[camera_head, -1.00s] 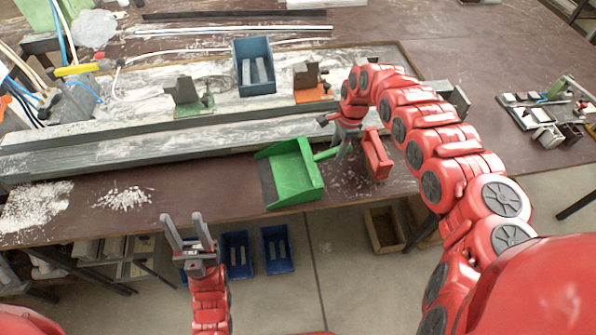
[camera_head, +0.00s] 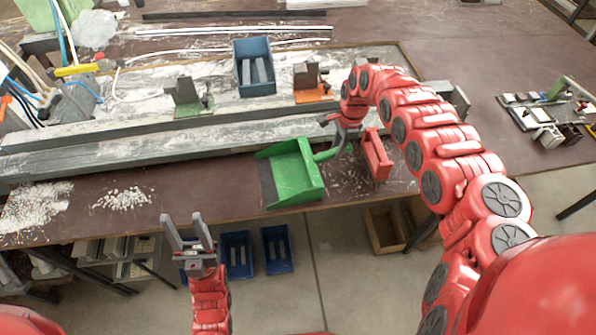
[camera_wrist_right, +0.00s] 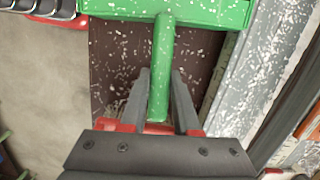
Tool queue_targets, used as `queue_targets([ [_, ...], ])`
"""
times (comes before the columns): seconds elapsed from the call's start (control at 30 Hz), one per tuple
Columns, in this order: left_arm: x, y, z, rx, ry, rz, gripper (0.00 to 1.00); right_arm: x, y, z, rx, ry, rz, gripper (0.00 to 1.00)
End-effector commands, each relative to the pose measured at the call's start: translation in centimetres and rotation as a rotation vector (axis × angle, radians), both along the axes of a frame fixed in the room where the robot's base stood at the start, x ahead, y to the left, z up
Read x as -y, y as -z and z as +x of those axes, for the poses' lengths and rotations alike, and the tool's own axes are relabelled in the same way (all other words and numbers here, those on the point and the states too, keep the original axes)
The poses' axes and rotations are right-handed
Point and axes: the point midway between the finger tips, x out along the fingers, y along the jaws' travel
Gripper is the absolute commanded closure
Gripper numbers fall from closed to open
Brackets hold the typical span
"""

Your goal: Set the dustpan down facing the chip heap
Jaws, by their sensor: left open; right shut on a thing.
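The green dustpan (camera_head: 296,177) is at the bench's front edge, its open side facing left toward the chip heap (camera_head: 124,198). A stretch of bare bench lies between them. I cannot tell whether the pan touches the bench top. My right gripper (camera_head: 343,146) is shut on the dustpan's handle, right of the pan. In the right wrist view the green handle (camera_wrist_right: 162,75) runs between the two dark fingers (camera_wrist_right: 160,110). My left gripper (camera_head: 187,222) is open and empty, in front of the bench edge, below and right of the heap.
A larger white chip patch (camera_head: 38,205) lies at the far left. A red block-like object (camera_head: 377,155) stands right of the dustpan handle. A long grey profile (camera_head: 120,150) runs behind. A blue bin (camera_head: 254,68) and an orange-based clamp (camera_head: 312,84) are further back.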

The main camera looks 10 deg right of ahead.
Motion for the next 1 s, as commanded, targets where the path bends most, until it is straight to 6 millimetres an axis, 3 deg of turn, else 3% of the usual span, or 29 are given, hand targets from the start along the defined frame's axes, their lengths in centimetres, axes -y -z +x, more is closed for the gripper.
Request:
queue_targets([
  [0.57,0.0,-0.2,0.0,0.000,0.000,0.000,0.50,0.0,-0.2,0.0,0.001,0.000,0.001,1.00],
  [1.0,0.0,-5.4,0.0,0.000,0.000,0.000,0.50,0.0,-6.0,0.1,0.003,0.000,-0.001,1.00],
])
